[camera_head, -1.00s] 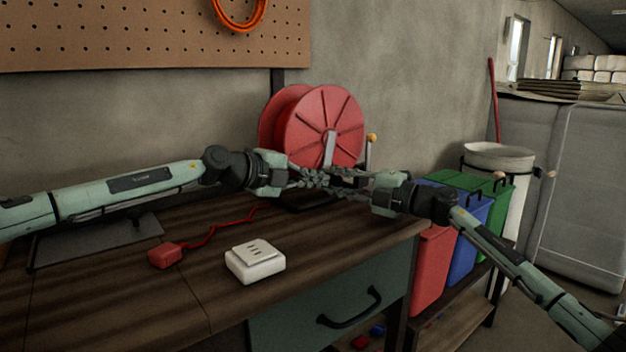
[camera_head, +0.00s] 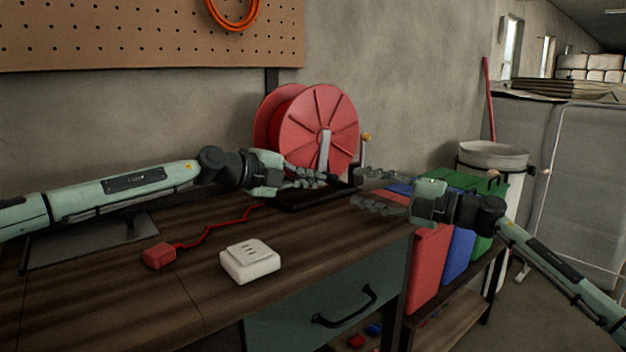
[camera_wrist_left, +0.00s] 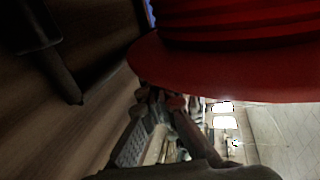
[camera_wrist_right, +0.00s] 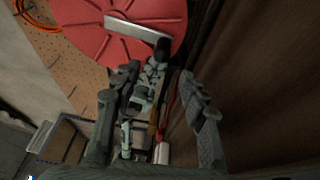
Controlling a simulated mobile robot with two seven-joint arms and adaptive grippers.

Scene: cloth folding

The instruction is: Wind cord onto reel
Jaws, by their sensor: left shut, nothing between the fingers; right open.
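The red reel (camera_head: 318,118) stands upright on a dark base (camera_head: 318,196) at the back of the workbench. A grey crank (camera_head: 325,152) crosses its face, and a knob with an orange tip (camera_head: 366,136) shows at its right. The red cord (camera_head: 215,232) lies on the bench, running from a red plug (camera_head: 159,256) toward the reel. My right gripper (camera_head: 358,190) is open and empty to the right of the reel. The reel (camera_wrist_right: 130,28) lies ahead in the right wrist view.
A white socket block (camera_head: 250,262) sits on the bench (camera_head: 120,295) near the plug. Red, blue and green bins stand below the right arm, beside a drawer (camera_head: 330,310). A pegboard (camera_head: 120,35) hangs behind. The bench front is mostly clear.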

